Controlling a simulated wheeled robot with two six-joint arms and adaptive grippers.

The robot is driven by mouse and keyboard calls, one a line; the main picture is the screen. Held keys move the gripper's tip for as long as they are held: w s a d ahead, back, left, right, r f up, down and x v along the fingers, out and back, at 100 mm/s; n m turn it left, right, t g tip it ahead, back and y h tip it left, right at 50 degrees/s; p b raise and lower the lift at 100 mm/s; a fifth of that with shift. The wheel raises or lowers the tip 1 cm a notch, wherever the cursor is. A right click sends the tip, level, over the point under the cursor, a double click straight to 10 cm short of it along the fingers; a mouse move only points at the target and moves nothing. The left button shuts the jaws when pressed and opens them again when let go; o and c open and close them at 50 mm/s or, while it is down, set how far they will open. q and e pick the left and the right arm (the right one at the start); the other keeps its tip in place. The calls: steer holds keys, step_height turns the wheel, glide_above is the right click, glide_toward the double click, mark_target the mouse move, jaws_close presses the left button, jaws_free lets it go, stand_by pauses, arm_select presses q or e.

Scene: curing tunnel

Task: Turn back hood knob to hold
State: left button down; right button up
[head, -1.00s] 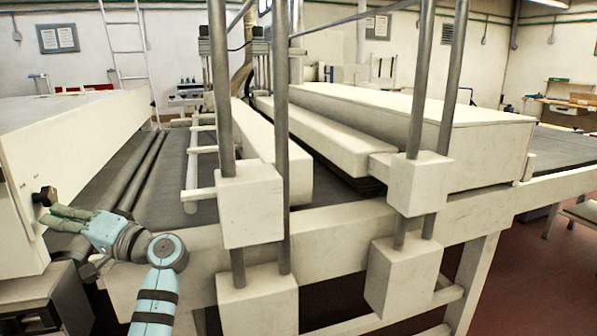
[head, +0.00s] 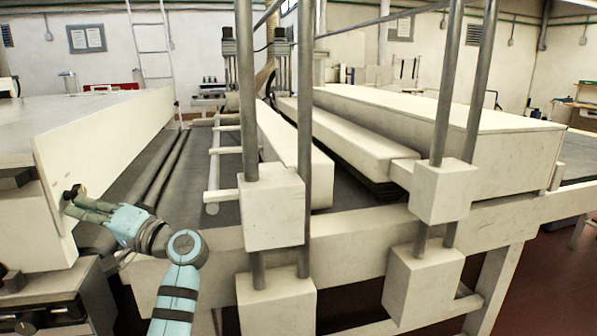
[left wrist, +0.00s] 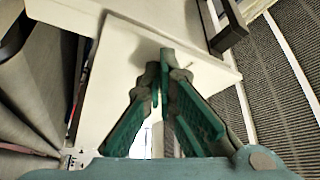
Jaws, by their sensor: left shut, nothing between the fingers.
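A small dark knob (head: 73,191) sticks out of the end face of the cream hood (head: 105,140) at the left of the head view. My left gripper (head: 76,207) is at that face, its fingertips just below and in front of the knob. I cannot tell whether they touch it. In the left wrist view my left gripper (left wrist: 161,62) has its green fingers closed together at the tips with nothing between them, in front of a pale panel (left wrist: 115,60). The knob is not clear in that view, and its setting is too small to read. My right gripper is not in view.
A cream machine frame (head: 345,235) with upright steel posts (head: 247,110) stands right of my left arm. Dark rollers (head: 165,170) and a belt lie behind it. A dark box (head: 60,295) is below the hood. A dark bracket (left wrist: 230,32) shows in the left wrist view.

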arm_select(q)
steer(key=shift+r, duration=0.25)
stand_by(0.4)
steer(key=shift+s+d+f, duration=0.1)
steer(key=shift+s+d, duration=0.05)
steer(key=shift+s, duration=0.2)
steer(key=shift+d, duration=0.15)
steer(key=d, duration=0.1)
steer(key=w+d+b, duration=0.1)
steer(key=d, duration=0.3)
steer(key=shift+w+d+b, duration=0.15)
steer(key=shift+w+b, duration=0.2)
